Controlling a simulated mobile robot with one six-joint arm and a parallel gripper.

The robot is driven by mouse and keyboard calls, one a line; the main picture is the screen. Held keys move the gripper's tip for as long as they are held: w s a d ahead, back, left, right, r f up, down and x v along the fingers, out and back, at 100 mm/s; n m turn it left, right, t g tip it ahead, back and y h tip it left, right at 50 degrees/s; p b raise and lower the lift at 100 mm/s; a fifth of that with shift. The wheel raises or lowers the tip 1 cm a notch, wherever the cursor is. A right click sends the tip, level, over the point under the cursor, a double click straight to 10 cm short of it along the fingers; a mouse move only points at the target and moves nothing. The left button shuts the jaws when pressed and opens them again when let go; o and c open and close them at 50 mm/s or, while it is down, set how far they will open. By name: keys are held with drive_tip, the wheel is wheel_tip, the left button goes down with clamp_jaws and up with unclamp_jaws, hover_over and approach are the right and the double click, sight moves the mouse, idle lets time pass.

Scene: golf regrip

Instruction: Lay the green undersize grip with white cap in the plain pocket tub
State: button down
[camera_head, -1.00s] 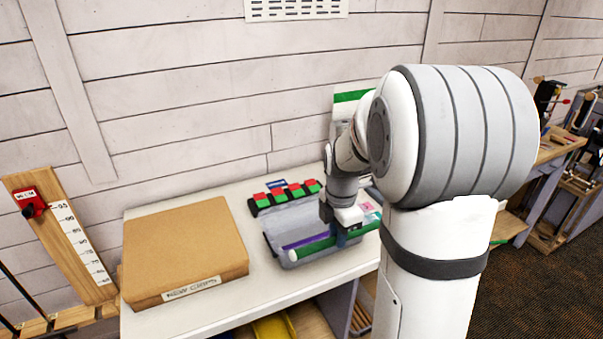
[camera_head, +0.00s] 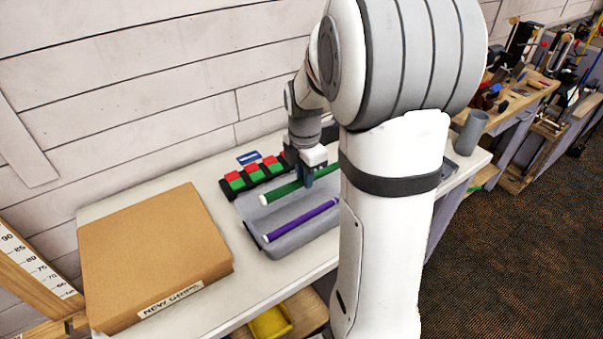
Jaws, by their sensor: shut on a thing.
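The green grip (camera_head: 285,191) shows a white cap at its left end. My gripper (camera_head: 307,180) is shut on it and holds it roughly level over the back part of a grey tub (camera_head: 290,246). I cannot tell whether the grip touches the tub. The right end of the green grip is hidden behind my arm. A purple grip (camera_head: 303,218) with white ends lies in the front part of the tub. The tub's right side is hidden by my arm, and I see no marking that tells which tub it is.
A cardboard box (camera_head: 150,255) marked NEW GRIPS fills the table's left. A black rack with red and green blocks (camera_head: 253,172) stands behind the tub. A yellow bin (camera_head: 270,324) sits below.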

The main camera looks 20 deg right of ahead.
drive_tip(key=shift+f, duration=0.15)
wheel_tip(320, 180, down, 11)
drive_tip(key=b, duration=0.8)
idle(0.3)
drive_tip(key=c, duration=1.2)
unclamp_jaws()
drive_tip(key=shift+r, duration=0.3)
drive_tip(key=shift+r+p, duration=3.55)
drive_tip(key=shift+r, duration=1.35)
